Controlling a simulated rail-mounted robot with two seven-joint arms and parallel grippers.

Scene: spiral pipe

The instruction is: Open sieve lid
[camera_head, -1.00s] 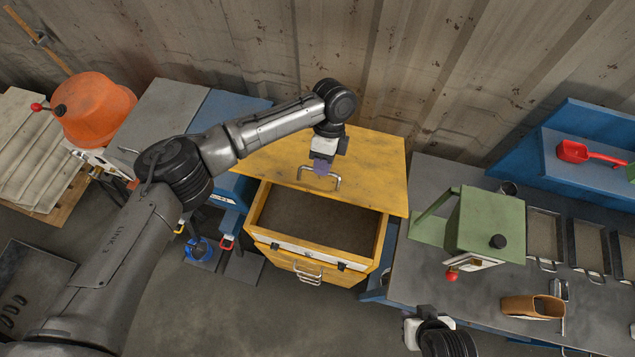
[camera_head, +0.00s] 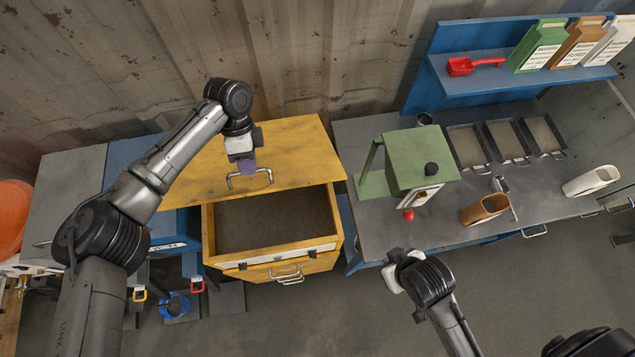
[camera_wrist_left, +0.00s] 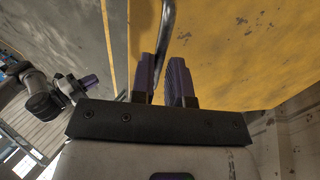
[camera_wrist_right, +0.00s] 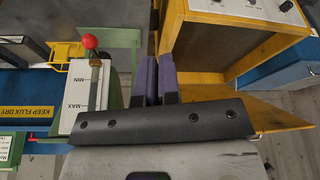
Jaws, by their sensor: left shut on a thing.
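The sieve is a yellow box (camera_head: 209,234) in the middle of the head view, with a dark bed inside. Its yellow lid (camera_head: 300,150) is off the opening and sits at the back of the box, so the inside is exposed. My left gripper (camera_head: 247,168) is shut on the metal lid handle (camera_head: 266,172). In the left wrist view the handle bar (camera_wrist_left: 163,35) passes between the purple fingers. My right gripper (camera_wrist_right: 158,78) is away from the sieve, in front of the bench; its fingers are close together with nothing visible between them.
A green machine (camera_head: 418,160) with a red knob stands on the grey bench right of the sieve. Several trays, an orange-brown scoop (camera_head: 484,208) and a white scoop (camera_head: 590,181) are farther right. A blue shelf (camera_head: 520,78) holds a red scoop and bags.

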